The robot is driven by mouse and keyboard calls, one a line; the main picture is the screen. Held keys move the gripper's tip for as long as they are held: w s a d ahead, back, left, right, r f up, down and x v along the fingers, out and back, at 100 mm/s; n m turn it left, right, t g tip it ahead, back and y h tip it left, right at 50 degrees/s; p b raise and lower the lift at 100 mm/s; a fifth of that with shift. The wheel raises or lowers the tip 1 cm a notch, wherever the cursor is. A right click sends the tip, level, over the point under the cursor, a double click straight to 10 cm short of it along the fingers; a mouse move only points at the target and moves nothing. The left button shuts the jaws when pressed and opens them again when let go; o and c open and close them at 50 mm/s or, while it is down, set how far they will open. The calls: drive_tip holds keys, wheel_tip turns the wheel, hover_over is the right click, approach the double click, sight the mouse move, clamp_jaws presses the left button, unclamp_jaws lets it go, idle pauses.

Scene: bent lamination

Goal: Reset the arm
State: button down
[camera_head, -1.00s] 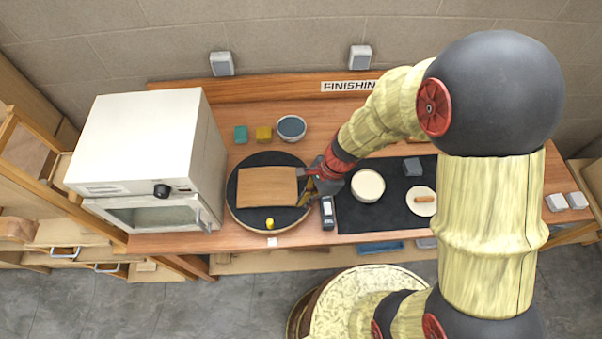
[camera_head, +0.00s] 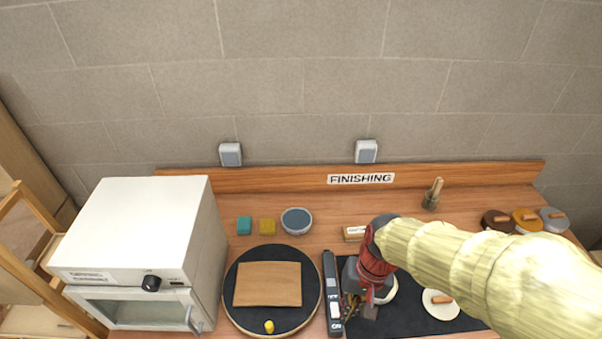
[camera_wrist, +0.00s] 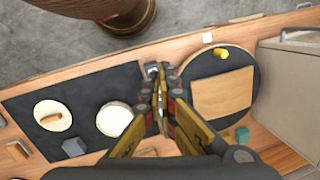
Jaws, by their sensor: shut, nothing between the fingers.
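My gripper (camera_head: 362,306) hangs over the left part of the black mat (camera_head: 415,316), beside the black handheld device (camera_head: 331,285). In the wrist view my gripper (camera_wrist: 160,80) has its fingers together with nothing between them. A bent wooden board (camera_head: 267,284) lies on the round black turntable (camera_head: 234,305), left of my gripper and apart from it. A yellow knob (camera_head: 269,326) sits at the turntable's front. My gripper and arm partly hide a white round container in the head view; it shows clear in the wrist view (camera_wrist: 114,120).
A white oven (camera_head: 140,225) stands at the left. A white disc with a brown handle (camera_head: 440,305) lies on the mat. Lidded pots (camera_head: 526,221) stand at the back right.

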drive_tip(key=s+d+r+n+t+h+b, duration=0.1)
drive_tip(key=d+t+b, duration=0.5)
drive_tip(key=b, duration=0.7)
wheel_tip(320, 180, up, 3)
drive_tip(key=shift+s+d+f+n+h, duration=0.15)
drive_tip(key=shift+s+d+n+h, duration=0.25)
drive_tip(key=shift+s+d, duration=0.55)
drive_tip(key=shift+w+d, duration=0.25)
drive_tip(key=shift+d, duration=0.05)
